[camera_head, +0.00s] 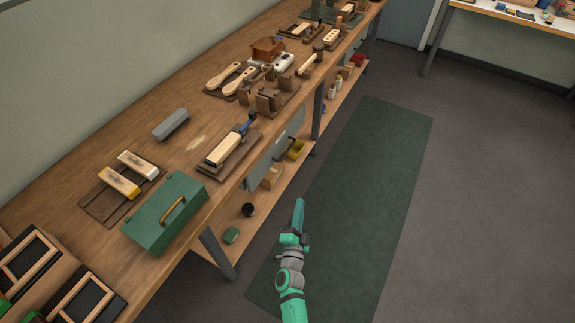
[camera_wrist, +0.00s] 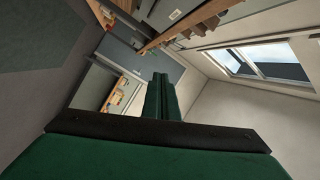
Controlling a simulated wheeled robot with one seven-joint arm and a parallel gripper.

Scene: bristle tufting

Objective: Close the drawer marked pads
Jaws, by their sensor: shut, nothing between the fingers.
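My gripper (camera_head: 299,206) is shut and empty, over the green floor mat to the right of the workbench. In the wrist view its dark green fingers (camera_wrist: 161,98) lie together, pointing into the room. A grey panel (camera_head: 263,169) hangs under the bench top; I cannot tell whether it is a drawer front. No pads marking is readable in the head view. In the wrist view a grey surface with a small pale label (camera_wrist: 175,14) shows at the top edge, its text too small to read. My gripper is apart from the bench and touches nothing.
The wooden workbench (camera_head: 190,146) runs along the wall, with a green toolbox (camera_head: 165,213), brushes and wooden blocks on top. A lower shelf holds small boxes and a dark cup (camera_head: 248,210). The mat (camera_head: 375,180) and grey floor to the right are clear.

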